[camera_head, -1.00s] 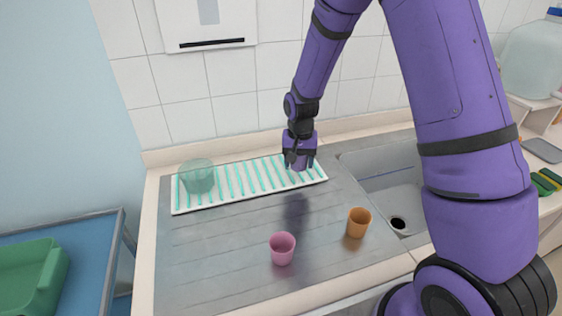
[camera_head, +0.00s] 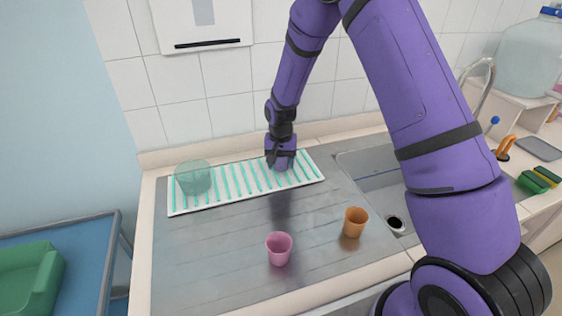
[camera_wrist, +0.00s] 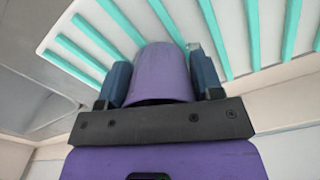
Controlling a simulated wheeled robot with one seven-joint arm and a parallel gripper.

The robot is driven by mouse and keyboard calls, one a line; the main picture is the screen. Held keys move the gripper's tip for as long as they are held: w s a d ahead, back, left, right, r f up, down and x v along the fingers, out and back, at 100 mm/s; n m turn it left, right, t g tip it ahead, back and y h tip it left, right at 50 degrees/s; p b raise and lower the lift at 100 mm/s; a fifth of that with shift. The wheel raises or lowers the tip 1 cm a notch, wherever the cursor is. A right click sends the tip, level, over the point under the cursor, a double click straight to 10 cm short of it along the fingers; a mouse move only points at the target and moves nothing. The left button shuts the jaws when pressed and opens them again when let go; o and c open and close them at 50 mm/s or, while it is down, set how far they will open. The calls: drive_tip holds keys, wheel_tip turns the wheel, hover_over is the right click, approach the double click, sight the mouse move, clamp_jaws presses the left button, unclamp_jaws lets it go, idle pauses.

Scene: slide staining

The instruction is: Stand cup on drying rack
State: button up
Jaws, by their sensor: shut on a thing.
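My gripper (camera_head: 279,164) is shut on a purple cup (camera_wrist: 161,74), with one blue finger on each side of it in the wrist view. In the head view the cup is mostly hidden by the gripper and is hard to tell from my purple arm. The white drying rack (camera_head: 176,208) with teal bars lies along the back of the steel counter; it also shows in the wrist view (camera_wrist: 238,38). The gripper and cup are over the right half of the rack. I cannot tell whether the cup touches the bars.
A clear greenish bowl (camera_head: 195,177) stands on the rack's left end. A pink cup (camera_head: 279,249) and an orange cup (camera_head: 355,222) stand on the counter (camera_head: 200,260) in front. The sink (camera_head: 372,178) is to the right. The tiled wall is close behind the rack.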

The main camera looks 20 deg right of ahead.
drive_tip(key=shift+f, duration=0.2)
drive_tip(key=o, duration=1)
drive_tip(key=shift+c, duration=0.2)
drive_tip(key=shift+r, duration=0.1)
drive_tip(key=s+d+r+n+t, duration=0.1)
drive_tip(key=s+r, duration=0.2)
drive_tip(key=r, duration=0.8)
drive_tip(key=s+d+r, duration=0.1)
drive_tip(key=s+r, duration=0.2)
drive_tip(key=r, duration=0.9)
drive_tip(key=s+d+r+n+t, duration=0.1)
drive_tip(key=s+d+r, duration=0.1)
drive_tip(key=s+r, duration=0.55)
drive_tip(key=s+d+r+n+t, duration=0.15)
drive_tip(key=s+r, duration=0.35)
drive_tip(key=s, duration=0.6)
drive_tip(key=s+d+r+n+t, duration=0.1)
drive_tip(key=s, duration=1)
drive_tip(key=shift+s+d+t, duration=0.25)
drive_tip(key=shift+d+t, duration=0.1)
